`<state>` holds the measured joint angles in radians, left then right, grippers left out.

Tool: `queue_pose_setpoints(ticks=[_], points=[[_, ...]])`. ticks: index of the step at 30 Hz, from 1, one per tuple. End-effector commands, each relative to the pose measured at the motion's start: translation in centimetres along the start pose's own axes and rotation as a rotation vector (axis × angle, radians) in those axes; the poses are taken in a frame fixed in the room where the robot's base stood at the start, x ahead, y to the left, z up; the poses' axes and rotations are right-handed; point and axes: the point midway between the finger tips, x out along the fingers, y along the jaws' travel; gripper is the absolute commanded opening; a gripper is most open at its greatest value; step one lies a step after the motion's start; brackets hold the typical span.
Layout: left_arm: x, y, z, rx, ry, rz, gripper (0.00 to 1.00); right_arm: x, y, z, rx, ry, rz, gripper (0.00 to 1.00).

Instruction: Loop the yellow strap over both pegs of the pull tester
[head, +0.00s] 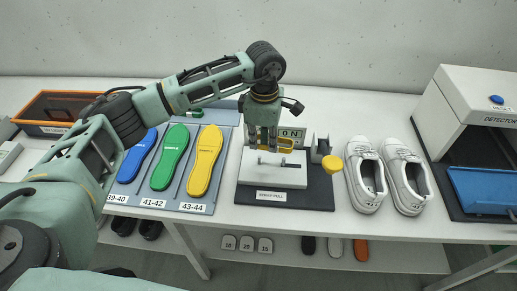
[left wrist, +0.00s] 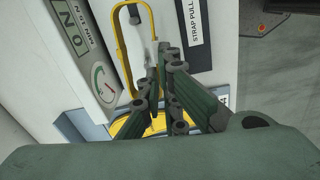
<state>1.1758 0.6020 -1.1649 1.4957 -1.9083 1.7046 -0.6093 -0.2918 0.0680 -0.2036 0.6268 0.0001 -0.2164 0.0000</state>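The pull tester (head: 291,183) is a white block with a "STRAP PULL" label and a display, on a dark base mid-table. Two small pegs stand on its top; the right one (head: 283,162) shows clearest. My left gripper (head: 262,147) points down over the tester, by the left peg. It looks shut on the yellow strap (head: 286,144). In the left wrist view the strap (left wrist: 120,45) arches away from the fingers (left wrist: 158,85) as a loop. A dark peg-like piece (left wrist: 135,14) shows inside its far bend; whether the strap is around it or above it I cannot tell.
A yellow knob (head: 336,164) sits at the tester's right. White shoes (head: 366,180) stand right of it, then a detector with a blue tray (head: 484,190). A tray of coloured insoles (head: 205,160) lies to the left, with an orange-rimmed bin (head: 62,108) beyond it.

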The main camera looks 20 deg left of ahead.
Motion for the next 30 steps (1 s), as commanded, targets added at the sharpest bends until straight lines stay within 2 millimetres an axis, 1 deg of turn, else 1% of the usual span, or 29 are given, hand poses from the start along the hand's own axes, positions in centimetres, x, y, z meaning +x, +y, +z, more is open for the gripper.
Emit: queue_pose_setpoints(ticks=[1,3,9,14,30], points=[[-0.3,0.4,0.0,-0.049,0.003,-0.002,0.0,-0.6,0.2,0.4,-0.001,-0.007,0.002,0.4],[-0.2,0.7,0.0,-0.095,0.004,-0.003,0.0,-0.7,0.4,0.9,-0.002,-0.015,0.005,0.4],[0.3,0.9,-0.1,-0.126,0.006,-0.003,0.0,-0.5,0.8,1.8,-0.004,-0.029,0.009,0.4],[1.0,0.9,-0.1,-0.124,0.006,-0.003,0.0,-0.1,1.0,1.8,-0.002,-0.029,0.012,0.4],[4.8,0.9,-0.1,-0.122,0.006,-0.003,0.0,1.7,1.1,1.6,-0.001,-0.021,0.013,0.4]])
